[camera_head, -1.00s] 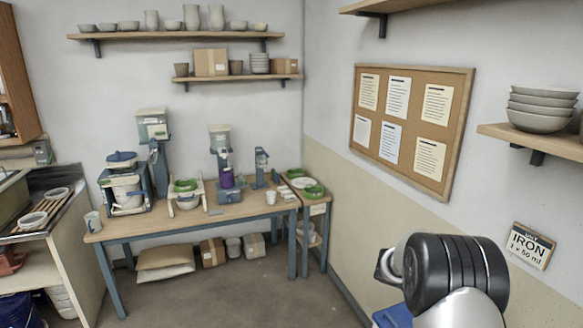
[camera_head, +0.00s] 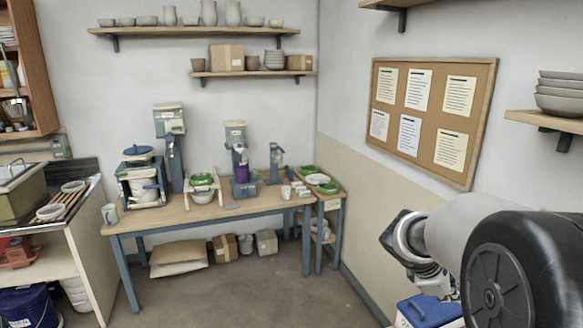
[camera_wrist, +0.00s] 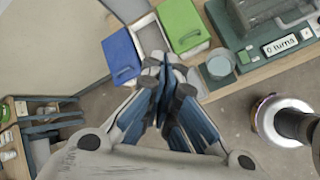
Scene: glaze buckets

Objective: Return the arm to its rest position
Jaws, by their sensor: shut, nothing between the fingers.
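My gripper (camera_wrist: 163,85) shows in the wrist view with its fingers together, shut and empty. It is above a bench edge, with a blue lid (camera_wrist: 122,57) and a green lid (camera_wrist: 184,25) beyond the fingertips. I cannot tell whether it touches anything there. In the head view my arm is at the lower right, bent; its fingers are not clearly visible there. A blue-lidded box (camera_head: 428,310) is partly hidden behind my arm.
A long worktable (camera_head: 215,212) with several dispensers and bowls stands along the back wall. A sink counter (camera_head: 60,215) is at the left. A cork board (camera_head: 432,120) and a shelf (camera_head: 548,121) are on the right wall. The middle floor (camera_head: 240,290) is clear.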

